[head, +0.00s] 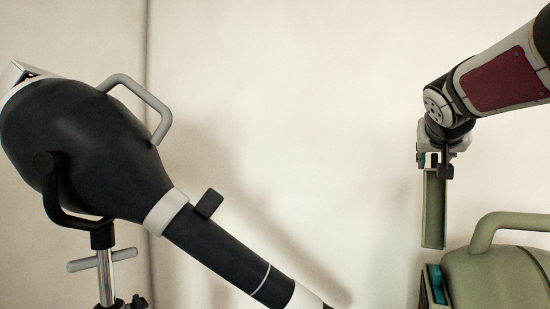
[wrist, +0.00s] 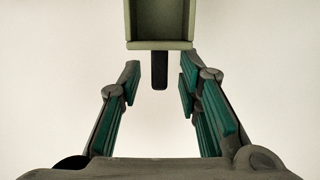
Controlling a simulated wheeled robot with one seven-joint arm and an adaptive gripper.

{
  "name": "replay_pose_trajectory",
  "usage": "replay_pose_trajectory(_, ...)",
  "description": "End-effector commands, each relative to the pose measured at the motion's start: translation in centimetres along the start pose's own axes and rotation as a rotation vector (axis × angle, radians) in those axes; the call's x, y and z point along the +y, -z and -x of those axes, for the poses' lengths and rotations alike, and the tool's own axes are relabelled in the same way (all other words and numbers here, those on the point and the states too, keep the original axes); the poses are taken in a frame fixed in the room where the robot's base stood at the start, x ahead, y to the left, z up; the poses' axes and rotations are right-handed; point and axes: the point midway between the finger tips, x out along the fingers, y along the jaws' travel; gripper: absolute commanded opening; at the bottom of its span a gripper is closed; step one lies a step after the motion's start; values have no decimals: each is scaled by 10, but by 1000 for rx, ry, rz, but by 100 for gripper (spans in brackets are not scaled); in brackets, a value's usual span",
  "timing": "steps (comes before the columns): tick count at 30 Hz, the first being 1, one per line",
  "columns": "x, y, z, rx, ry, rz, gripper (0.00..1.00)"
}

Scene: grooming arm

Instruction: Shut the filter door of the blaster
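The green blaster (head: 490,280) is at the lower right of the head view, cut off by the frame edge. A long green filter door (head: 434,215) stands upright above its left end, swung open. How it joins the body cannot be seen. In the wrist view the door (wrist: 160,45) shows as a hollow, tray-like panel at the top, with a black tab (wrist: 159,72) on its near edge. My gripper (head: 435,162) is at the door's upper end, pointing down. Its teal-padded fingers (wrist: 160,80) are spread, with the tab between their tips and gaps on both sides.
A dark dryer-like machine (head: 90,150) with a grey handle (head: 145,98) and a long nozzle (head: 230,255) is held on a stand (head: 104,270) at the left. The green blaster has a loop handle (head: 505,222) on top. Open space lies between the two machines before a pale wall.

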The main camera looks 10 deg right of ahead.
Motion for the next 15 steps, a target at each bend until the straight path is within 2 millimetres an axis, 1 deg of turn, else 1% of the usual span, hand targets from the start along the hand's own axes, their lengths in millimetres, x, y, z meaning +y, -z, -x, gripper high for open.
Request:
replay_pose_trajectory(3, 0, 0, -6, 0, -1, 0, 32)
replay_pose_trajectory(11, 0, 0, -7, 1, 0, 0, 32)
replay_pose_trajectory(12, 0, 0, -7, 1, 0, 0, 29)
replay_pose_trajectory(14, 0, 0, -7, 1, 0, 0, 16)
replay_pose_trajectory(15, 0, 0, -7, 0, 0, 0, 7)
